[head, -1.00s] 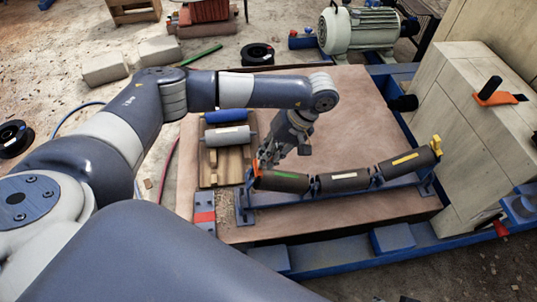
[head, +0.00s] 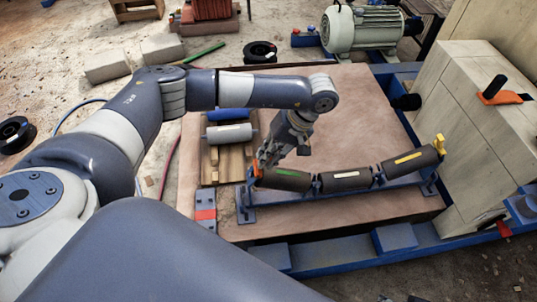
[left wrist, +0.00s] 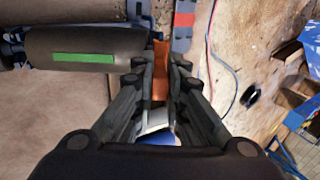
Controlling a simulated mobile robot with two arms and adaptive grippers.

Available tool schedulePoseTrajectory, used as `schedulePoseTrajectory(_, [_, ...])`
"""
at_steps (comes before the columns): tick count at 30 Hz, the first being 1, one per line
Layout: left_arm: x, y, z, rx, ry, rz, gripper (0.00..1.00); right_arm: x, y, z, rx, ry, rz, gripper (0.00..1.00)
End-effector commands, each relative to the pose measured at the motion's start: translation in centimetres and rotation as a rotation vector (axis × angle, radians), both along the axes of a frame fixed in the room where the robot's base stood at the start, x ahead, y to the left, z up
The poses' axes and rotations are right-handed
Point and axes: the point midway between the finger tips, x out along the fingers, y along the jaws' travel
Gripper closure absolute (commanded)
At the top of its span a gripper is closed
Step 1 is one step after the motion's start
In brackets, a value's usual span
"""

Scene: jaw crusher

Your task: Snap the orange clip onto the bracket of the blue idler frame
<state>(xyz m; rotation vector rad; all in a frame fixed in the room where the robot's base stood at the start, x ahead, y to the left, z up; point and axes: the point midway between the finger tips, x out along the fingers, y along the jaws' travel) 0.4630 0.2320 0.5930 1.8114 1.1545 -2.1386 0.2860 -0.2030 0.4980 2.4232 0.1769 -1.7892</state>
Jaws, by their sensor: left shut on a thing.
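The orange clip (left wrist: 161,70) is between the fingers of my left gripper (left wrist: 160,85) in the left wrist view. In the head view the clip (head: 256,168) shows as a small orange patch beside the left end of the idler frame, below my left gripper (head: 265,158). The blue idler frame (head: 300,198) carries three dark rollers; the near-left roller (head: 285,180) has a green label. The clip is at that roller's outer end, by the left bracket (head: 246,195). Whether it touches the bracket is unclear. A yellow clip (head: 438,142) sits on the right bracket. My right gripper is not in view.
A wooden pallet (head: 209,177) with a grey roller (head: 229,134) and a blue roller (head: 228,115) lies left of the frame. A concrete-coloured block (head: 455,120) stands to the right. The brown plate (head: 365,105) is clear behind the frame.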

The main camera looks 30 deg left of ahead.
Motion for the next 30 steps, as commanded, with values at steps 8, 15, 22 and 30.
schedulePoseTrajectory(8, [-0.1, 0.2, -0.4, 0.000, 0.000, 0.000, 1.00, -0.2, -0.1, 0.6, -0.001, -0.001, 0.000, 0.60])
schedulePoseTrajectory(15, [-0.2, 0.3, -0.6, 0.001, 0.000, 0.001, 1.00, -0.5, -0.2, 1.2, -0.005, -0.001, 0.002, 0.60])
schedulePoseTrajectory(22, [-0.3, 0.4, -0.9, 0.001, 0.000, 0.001, 1.00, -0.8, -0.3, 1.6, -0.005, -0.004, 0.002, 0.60])
schedulePoseTrajectory(30, [-0.4, 0.5, -1.2, 0.001, 0.000, 0.001, 1.00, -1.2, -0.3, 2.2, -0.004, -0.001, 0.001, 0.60])
